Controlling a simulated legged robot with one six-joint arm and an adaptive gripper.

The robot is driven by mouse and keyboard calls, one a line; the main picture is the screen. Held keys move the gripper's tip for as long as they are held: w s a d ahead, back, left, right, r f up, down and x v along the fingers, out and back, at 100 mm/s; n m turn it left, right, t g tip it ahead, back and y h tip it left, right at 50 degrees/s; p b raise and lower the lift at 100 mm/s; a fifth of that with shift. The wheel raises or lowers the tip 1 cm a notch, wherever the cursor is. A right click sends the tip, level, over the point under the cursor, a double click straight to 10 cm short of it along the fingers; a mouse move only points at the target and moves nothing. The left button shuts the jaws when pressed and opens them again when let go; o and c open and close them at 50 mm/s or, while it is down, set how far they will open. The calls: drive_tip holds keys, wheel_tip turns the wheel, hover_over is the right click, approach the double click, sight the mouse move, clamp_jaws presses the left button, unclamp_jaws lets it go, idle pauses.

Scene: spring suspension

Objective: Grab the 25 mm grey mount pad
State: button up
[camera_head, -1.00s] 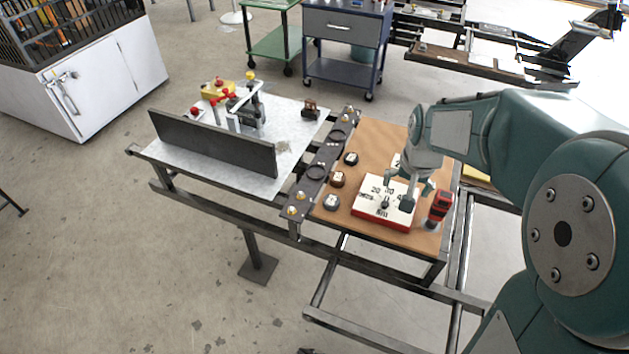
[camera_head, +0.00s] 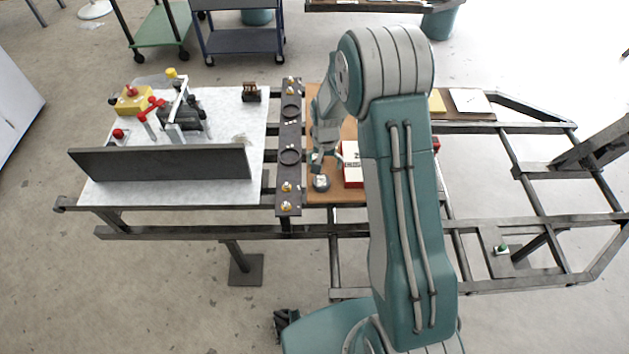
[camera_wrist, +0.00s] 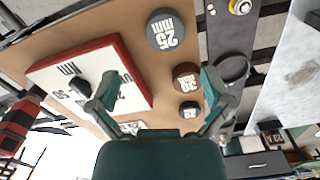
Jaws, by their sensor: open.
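The 25 mm mount pad (camera_wrist: 165,30) is a dark grey disc with "25 mm" in pale print, at the top of the wrist view, beyond my fingertips and apart from them. In the head view a grey pad (camera_head: 321,184) lies near the board's front edge, just below my gripper (camera_head: 318,160). My gripper (camera_wrist: 157,100) is open, its two fingers wide apart with nothing between them. A brown 30 mm pad (camera_wrist: 186,77) and another dark pad (camera_wrist: 189,110), its print hard to read, lie near the right finger.
A red-edged white box (camera_wrist: 70,75) with number marks and a dark knob stands beside the pads; it is partly behind my arm in the head view (camera_head: 352,165). A dark rail (camera_head: 290,148) with round rings borders the brown board. A grey upright plate (camera_head: 160,163) stands left.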

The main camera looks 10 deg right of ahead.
hover_over(321, 181)
drive_tip(key=f, duration=0.4)
drive_tip(key=shift+s+d+f, duration=0.1)
drive_tip(key=shift+s+d, duration=0.2)
drive_tip(key=shift+s, duration=0.1)
drive_tip(key=shift+a+f, duration=0.25)
drive_tip(key=shift+f, duration=0.3)
drive_tip(key=f, duration=0.4)
drive_tip(key=shift+w+f, duration=0.2)
drive_tip(key=shift+w, duration=0.15)
drive_tip(key=shift+f, duration=0.15)
drive_tip(key=c, duration=1)
